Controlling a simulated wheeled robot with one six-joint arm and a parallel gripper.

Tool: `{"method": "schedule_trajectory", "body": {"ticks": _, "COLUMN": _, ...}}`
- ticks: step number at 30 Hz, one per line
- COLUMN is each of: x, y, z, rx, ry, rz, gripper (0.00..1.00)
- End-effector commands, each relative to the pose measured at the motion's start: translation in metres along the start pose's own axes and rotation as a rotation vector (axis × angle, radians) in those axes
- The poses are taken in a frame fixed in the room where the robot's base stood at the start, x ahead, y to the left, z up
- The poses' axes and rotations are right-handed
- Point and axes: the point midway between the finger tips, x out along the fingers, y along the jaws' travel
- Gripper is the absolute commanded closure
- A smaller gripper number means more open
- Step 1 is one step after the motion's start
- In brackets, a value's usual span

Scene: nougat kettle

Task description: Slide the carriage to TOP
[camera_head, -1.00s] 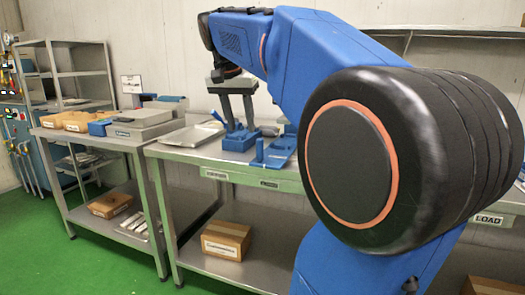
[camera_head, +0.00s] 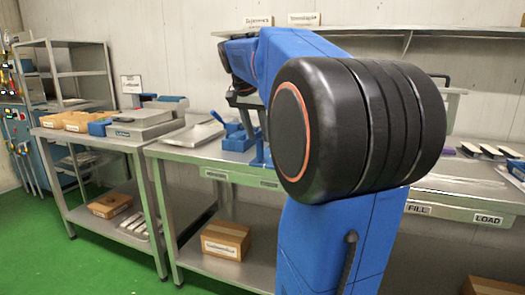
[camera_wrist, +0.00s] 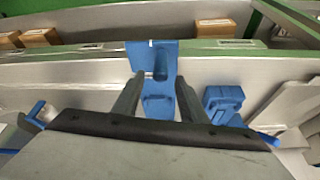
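My gripper (camera_wrist: 158,84) is open, its two dark fingers spread apart with nothing held between them. In the wrist view a blue fixture (camera_wrist: 154,58) with an upright plate shows beyond and between the fingers; I cannot tell whether they touch it. A second, blockier blue fixture (camera_wrist: 224,101) is right of the fingers. In the head view a blue fixture (camera_head: 238,139) stands on the steel table. My arm hides most of the gripper and the table there. I cannot pick out the carriage or a TOP mark for sure.
The steel table (camera_head: 185,152) has FILL (camera_head: 418,209) and LOAD (camera_head: 488,219) labels on its front edge. A flat tray (camera_head: 193,135) and a grey box (camera_head: 137,126) stand left. A cardboard box (camera_head: 226,240) sits on the lower shelf. Green floor is clear at left front.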

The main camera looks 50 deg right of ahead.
Motion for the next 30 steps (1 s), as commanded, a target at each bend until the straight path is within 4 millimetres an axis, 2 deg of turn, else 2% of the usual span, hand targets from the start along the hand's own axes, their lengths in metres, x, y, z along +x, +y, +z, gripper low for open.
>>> {"method": "schedule_trajectory", "body": {"ticks": 6, "x": 0.039, "y": 0.001, "z": 0.000, "rx": 0.001, "ry": -0.001, "rz": 0.002, "gripper": 0.61}}
{"method": "schedule_trajectory", "body": {"ticks": 12, "x": 0.064, "y": 0.001, "z": 0.001, "rx": 0.000, "ry": -0.001, "rz": 0.002, "gripper": 0.61}}
{"method": "schedule_trajectory", "body": {"ticks": 18, "x": 0.075, "y": 0.000, "z": 0.000, "rx": 0.000, "ry": 0.000, "rz": 0.001, "gripper": 0.61}}
{"method": "schedule_trajectory", "body": {"ticks": 26, "x": 0.075, "y": 0.000, "z": 0.000, "rx": 0.000, "ry": 0.000, "rz": 0.000, "gripper": 0.61}}
{"method": "schedule_trajectory", "body": {"ticks": 27, "x": 0.075, "y": 0.000, "z": 0.000, "rx": 0.000, "ry": 0.000, "rz": 0.000, "gripper": 0.66}}
{"method": "schedule_trajectory", "body": {"ticks": 30, "x": 0.075, "y": 0.000, "z": 0.000, "rx": 0.000, "ry": 0.000, "rz": 0.000, "gripper": 0.90}}
